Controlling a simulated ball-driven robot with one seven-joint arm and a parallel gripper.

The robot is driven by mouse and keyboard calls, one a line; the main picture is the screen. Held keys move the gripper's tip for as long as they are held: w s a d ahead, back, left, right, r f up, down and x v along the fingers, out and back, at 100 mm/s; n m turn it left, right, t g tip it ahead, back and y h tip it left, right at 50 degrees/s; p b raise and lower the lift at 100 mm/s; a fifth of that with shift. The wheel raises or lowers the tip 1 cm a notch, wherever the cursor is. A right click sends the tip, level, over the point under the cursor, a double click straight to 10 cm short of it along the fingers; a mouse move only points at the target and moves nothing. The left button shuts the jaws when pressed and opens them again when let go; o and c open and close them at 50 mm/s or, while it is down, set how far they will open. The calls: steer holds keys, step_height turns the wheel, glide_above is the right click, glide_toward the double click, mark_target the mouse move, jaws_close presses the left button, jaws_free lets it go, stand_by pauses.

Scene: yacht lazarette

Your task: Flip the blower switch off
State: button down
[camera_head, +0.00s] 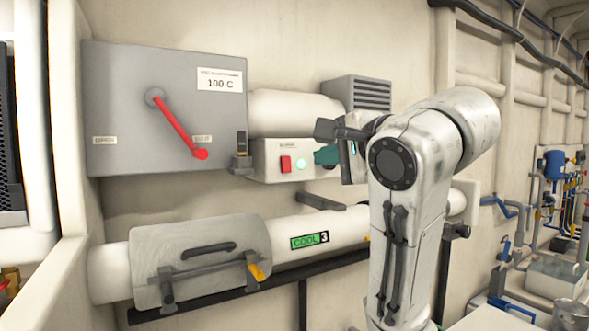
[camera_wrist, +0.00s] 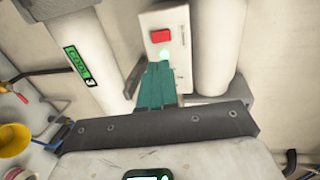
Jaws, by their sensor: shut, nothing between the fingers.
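The blower switch (camera_head: 286,163) is a red rocker on the front of a small white box (camera_head: 267,148) on the wall. The rocker also shows in the wrist view (camera_wrist: 160,36). A pale green lamp (camera_head: 300,164) glows to its right, and its label is too small to read. My gripper (camera_head: 318,156) has teal fingers, shut and empty, pointing at the box from the right. In the wrist view, the fingertips (camera_wrist: 160,66) are just below the lamp and hide the lower part of the box. I cannot tell whether they touch it. The rocker's tilt is unclear.
A grey box (camera_head: 125,85) with a red lever (camera_head: 178,125) and a "100 C" label is at the left. A white pipe (camera_head: 340,235) marked "COOL 3" runs below, with a grey clamped cover (camera_head: 200,265). A grey vented unit (camera_head: 358,92) is above.

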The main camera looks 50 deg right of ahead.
mark_target(287, 169)
steer(key=x, duration=1)
steer(key=shift+f, duration=0.2)
steer(key=shift+w+d+f+p, duration=0.2)
steer(key=shift+w+p, duration=0.1)
steer(key=shift+w, duration=0.2)
steer(key=shift+a+f, duration=0.1)
